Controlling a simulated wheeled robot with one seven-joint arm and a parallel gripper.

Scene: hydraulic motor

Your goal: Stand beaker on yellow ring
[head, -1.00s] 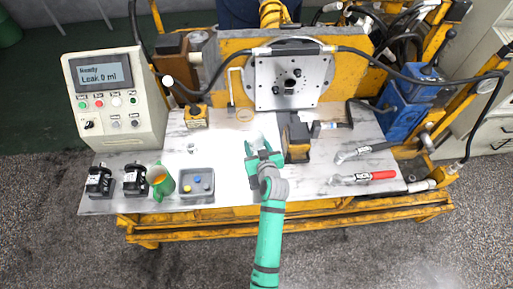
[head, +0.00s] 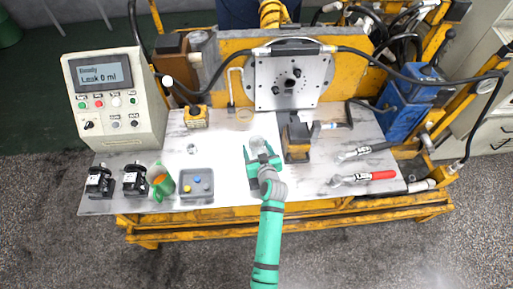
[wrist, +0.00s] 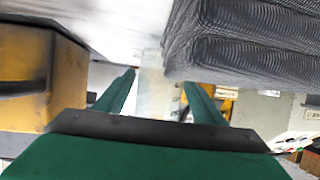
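A pale, see-through object that looks like the beaker (head: 257,144) is at the fingertips of my green gripper (head: 262,156), over the white middle of the bench. In the wrist view a translucent shape (wrist: 154,92) shows between the two spread fingers. I cannot tell whether both fingers touch it, or whether it rests on the bench. The yellow ring (head: 244,118) lies flat on the bench behind the gripper and slightly left, with nothing seen on it.
An orange and dark block (head: 298,143) stands close to the right of my gripper. Torque wrenches (head: 365,178) lie at right. The motor plate (head: 290,80) rises behind.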

